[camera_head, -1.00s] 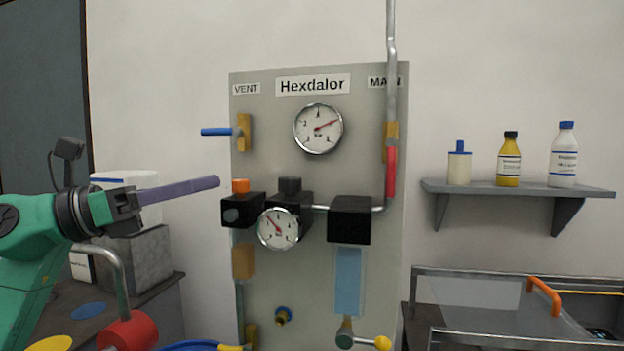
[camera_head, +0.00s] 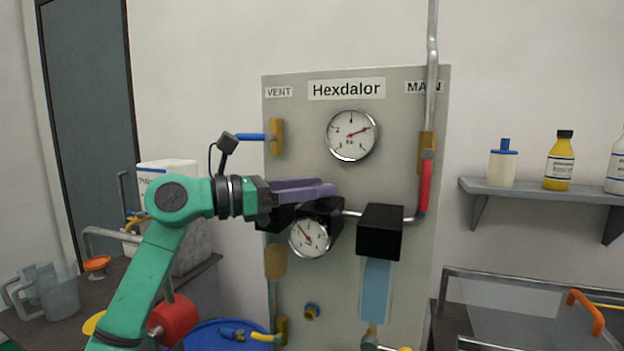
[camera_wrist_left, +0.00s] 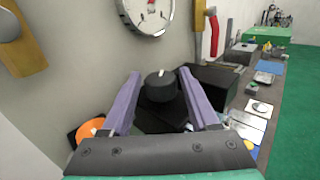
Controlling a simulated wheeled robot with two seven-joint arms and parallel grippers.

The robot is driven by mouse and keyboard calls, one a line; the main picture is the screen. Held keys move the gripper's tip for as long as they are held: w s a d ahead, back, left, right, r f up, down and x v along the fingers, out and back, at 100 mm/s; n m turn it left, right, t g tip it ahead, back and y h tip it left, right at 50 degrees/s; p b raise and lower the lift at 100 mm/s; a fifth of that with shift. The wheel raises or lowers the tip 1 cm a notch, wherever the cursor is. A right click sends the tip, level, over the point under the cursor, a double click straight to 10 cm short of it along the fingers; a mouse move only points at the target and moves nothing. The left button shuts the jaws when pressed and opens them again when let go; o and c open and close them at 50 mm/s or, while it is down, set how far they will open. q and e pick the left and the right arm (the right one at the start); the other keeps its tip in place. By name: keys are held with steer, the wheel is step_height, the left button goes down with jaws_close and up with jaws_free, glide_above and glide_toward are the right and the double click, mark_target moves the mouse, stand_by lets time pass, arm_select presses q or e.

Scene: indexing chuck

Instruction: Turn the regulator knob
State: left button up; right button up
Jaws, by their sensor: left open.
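The panel labelled Hexdalor (camera_head: 290,110) fills the middle of the head view. The regulator knob (camera_wrist_left: 160,87) is a short black cylinder with a pale mark on top, on a black block. In the left wrist view it lies between the two purple fingers of my left gripper (camera_wrist_left: 163,78); I cannot tell if either finger touches it. In the head view my left gripper (camera_head: 326,190) is open at the block above the lower gauge (camera_head: 310,238), and its fingers hide the knob. An orange knob (camera_wrist_left: 90,130) lies outside the left finger. My right gripper is not in view.
A blue vent lever (camera_head: 250,137) sticks out above my left gripper. A black box (camera_head: 380,231) and a pipe with a red handle (camera_head: 426,187) stand to its right. The upper gauge (camera_head: 351,136) is above. A shelf with bottles (camera_head: 540,190) is at the right.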

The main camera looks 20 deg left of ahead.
arm_select(q)
steer(key=shift+c, duration=0.3)
jaws_close()
steer(key=shift+s+f+n+t+y+b, duration=0.1)
steer(key=shift+n+t+y+b, duration=0.25)
steer(key=shift+n+t+y, duration=0.3)
steer(key=shift+s+d+n+t+y, duration=0.1)
steer(key=shift+d+n+t+y, duration=0.1)
steer(key=shift+n+t+y, duration=1.15)
steer(key=shift+y, duration=0.4)
steer(key=shift+o, duration=0.3)
jaws_free()
